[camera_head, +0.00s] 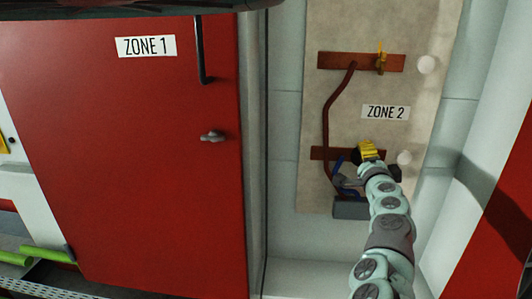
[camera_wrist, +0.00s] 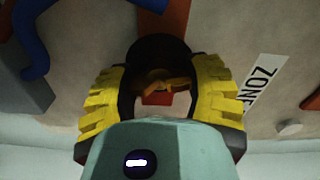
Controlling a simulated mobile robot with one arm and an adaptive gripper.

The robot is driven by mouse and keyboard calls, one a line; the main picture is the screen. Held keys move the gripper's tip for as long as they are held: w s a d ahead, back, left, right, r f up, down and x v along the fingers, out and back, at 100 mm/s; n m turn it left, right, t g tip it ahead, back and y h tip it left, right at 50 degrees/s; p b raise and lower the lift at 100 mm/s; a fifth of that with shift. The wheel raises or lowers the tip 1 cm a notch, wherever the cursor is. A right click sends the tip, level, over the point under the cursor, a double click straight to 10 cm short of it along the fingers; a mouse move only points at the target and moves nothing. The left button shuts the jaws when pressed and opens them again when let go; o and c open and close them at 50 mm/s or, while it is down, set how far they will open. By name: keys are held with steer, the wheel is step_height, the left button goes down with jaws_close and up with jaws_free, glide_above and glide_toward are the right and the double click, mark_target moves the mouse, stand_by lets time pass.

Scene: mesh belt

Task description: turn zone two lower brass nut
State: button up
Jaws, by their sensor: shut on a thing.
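The lower brass nut (camera_wrist: 163,82) shows in the wrist view as a small orange-brown winged shape in front of a reddish bar. My gripper (camera_head: 368,150), with yellow ribbed finger pads, is at the lower copper-coloured bar (camera_head: 320,153) of the zone 2 panel. In the wrist view my gripper (camera_wrist: 162,76) has its fingers on both sides of the nut and is shut on it. The exact contact is hidden by the dark fingertips and the palm. In the head view the gripper covers the lower nut.
The beige panel (camera_head: 345,100) carries the ZONE 2 label (camera_head: 386,112), an upper bar (camera_head: 335,60) with a brass wing nut (camera_head: 381,60), and a dark red cable (camera_head: 328,120). Pale round knobs sit at right. A red ZONE 1 door (camera_head: 110,130) with handles stands left.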

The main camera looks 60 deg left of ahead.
steer(key=shift+m, duration=0.9)
steer(key=o, duration=1.2)
steer(key=shift+s+d, duration=0.1)
steer(key=v, duration=1.1)
steer(key=shift+s+d, duration=0.2)
steer(key=shift+s, duration=0.15)
